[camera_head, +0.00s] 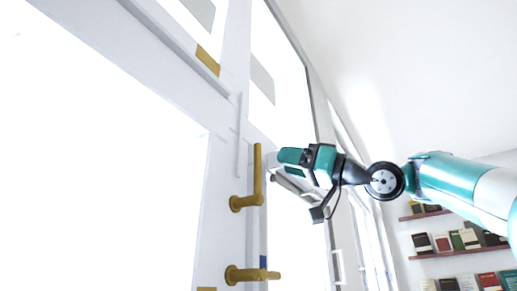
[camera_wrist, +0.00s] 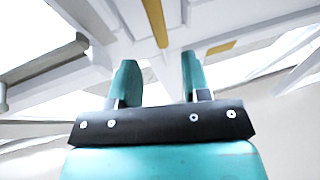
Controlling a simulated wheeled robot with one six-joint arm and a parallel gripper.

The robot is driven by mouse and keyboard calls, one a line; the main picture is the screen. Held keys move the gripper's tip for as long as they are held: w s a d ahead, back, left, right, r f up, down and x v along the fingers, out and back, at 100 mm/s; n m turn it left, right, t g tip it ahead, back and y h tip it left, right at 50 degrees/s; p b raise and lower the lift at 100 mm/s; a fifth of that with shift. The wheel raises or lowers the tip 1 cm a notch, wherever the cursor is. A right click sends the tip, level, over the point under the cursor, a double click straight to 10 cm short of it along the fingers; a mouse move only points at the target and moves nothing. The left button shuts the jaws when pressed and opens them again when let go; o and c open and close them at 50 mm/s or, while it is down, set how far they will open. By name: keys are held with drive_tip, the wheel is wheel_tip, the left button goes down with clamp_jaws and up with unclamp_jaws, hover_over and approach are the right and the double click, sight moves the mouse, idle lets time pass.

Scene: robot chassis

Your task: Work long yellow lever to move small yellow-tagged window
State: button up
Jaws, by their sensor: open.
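The long yellow lever (camera_head: 258,172) stands upright from a round mount on the white window frame, left of my gripper in the head view. My gripper (camera_head: 287,164) is open and empty, its fingertips pointing left toward the lever's upper part, apparently with a small gap. In the wrist view a yellow bar (camera_wrist: 155,22), likely this lever, lies beyond and between the two teal fingers of my gripper (camera_wrist: 160,76). The small window at the top left carries a yellow tag (camera_head: 208,60) on its lower frame. I cannot tell whether this window is open.
A second yellow handle (camera_head: 251,274) sits below the lever, near a blue tag (camera_head: 263,247). Another yellow tag (camera_head: 206,289) shows at the bottom edge. Bookshelves (camera_head: 450,250) stand at the right, away from the gripper.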

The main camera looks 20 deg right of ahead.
drive_tip(key=shift+p+x, duration=2)
drive_tip(key=shift+x, duration=2.2)
drive_tip(key=shift+c, duration=0.2)
clamp_jaws()
